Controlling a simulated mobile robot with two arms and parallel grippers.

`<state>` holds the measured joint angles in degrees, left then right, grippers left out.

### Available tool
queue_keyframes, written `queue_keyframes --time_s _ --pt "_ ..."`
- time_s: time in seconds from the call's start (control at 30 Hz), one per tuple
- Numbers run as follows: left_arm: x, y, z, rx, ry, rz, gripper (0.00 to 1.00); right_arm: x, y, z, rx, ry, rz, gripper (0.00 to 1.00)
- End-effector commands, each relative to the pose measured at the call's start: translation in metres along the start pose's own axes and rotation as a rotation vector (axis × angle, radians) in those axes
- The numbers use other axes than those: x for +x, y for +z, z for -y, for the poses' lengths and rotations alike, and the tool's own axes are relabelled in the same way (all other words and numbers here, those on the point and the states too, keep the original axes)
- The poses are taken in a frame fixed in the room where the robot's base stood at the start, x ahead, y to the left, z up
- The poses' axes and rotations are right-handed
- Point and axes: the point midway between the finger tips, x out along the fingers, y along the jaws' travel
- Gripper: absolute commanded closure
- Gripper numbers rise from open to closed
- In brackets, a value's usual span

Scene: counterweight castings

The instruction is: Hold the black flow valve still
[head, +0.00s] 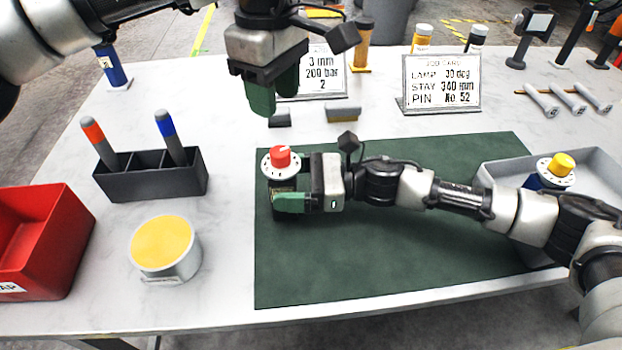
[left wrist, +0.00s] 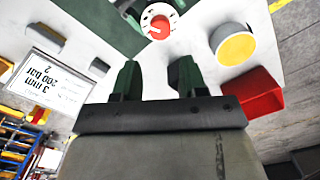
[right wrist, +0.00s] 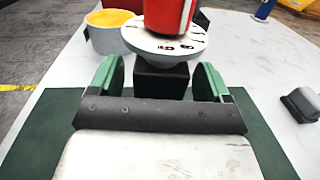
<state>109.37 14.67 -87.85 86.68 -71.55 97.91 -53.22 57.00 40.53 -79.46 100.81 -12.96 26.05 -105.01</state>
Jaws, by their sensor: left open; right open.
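The black flow valve (head: 284,184) stands upright near the left edge of the green mat, with a white dial and red knob (head: 281,157) on top. It also shows in the right wrist view (right wrist: 162,81), its black body between the fingertips. My right gripper (head: 290,190) reaches in from the right, its green fingers open on either side of the body. Gaps show in the right wrist view, so it is not clamped. My left gripper (head: 274,92) is open and empty above the table behind the valve. The left wrist view shows the red knob (left wrist: 159,27) beyond its fingers.
A grey tray (head: 590,165) with a yellow-knobbed blue valve (head: 556,170) is at the right. A yellow-topped tin (head: 163,247), dark pen holder (head: 150,180) and red bin (head: 40,240) are left. Sign cards (head: 441,82) stand behind. The mat's (head: 400,270) front is clear.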

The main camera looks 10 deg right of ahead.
Motion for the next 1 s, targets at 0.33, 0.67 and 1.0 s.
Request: queue_keyframes --time_s 0.33,0.67,1.0 --pt "0.0000 0.0001 0.0000 0.000 0.000 0.000 0.57 0.0081 0.0001 0.0000 0.000 -0.001 -0.001 0.21" --pt "0.0000 0.0001 0.0000 0.000 0.000 0.000 0.57 0.0078 0.0001 -0.0001 0.001 0.000 0.000 0.63" --pt "-0.0016 0.0012 0.0002 0.009 0.002 0.002 0.40 0.0077 0.0001 0.0000 0.001 0.000 0.000 0.94"
